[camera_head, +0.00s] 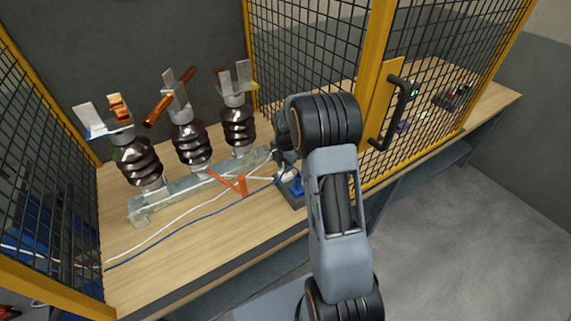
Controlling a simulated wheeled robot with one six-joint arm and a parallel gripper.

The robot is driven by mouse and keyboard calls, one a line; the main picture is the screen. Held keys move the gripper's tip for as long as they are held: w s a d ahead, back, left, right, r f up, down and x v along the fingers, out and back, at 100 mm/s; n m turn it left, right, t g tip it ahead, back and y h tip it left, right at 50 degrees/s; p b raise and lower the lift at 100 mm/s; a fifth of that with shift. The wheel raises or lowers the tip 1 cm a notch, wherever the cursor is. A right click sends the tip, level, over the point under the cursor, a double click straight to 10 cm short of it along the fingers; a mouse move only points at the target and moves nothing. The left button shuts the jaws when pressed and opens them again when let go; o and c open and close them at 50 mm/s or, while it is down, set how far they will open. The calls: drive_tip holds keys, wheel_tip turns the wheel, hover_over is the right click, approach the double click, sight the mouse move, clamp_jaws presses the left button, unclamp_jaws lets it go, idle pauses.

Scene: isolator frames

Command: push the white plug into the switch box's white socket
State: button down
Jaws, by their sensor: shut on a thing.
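The dark switch box (289,193) sits on the bench near its front edge, just left of my arm. A blue plug (298,187) stands on its right part, with the blue cable (195,226) running off to the left. My gripper (284,168) points down over the back left of the box and is shut on the white plug (288,175), which shows only as a small white patch. The white cable (165,226) runs left across the bench. The white socket is hidden under the gripper and plug. I cannot tell whether the plug touches it.
Three dark ribbed insulators (192,145) stand on a grey metal rail (155,207) behind the cables. A yellow-framed mesh door (380,90) with a black handle (397,110) is close on the right. The front left bench top is mostly clear.

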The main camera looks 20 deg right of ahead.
drive_tip(key=shift+f+b, duration=0.5)
drive_tip(key=shift+f, duration=0.3)
drive_tip(key=c, duration=0.9)
unclamp_jaws()
wheel_tip(320, 180, up, 14)
drive_tip(key=shift+f, duration=0.1)
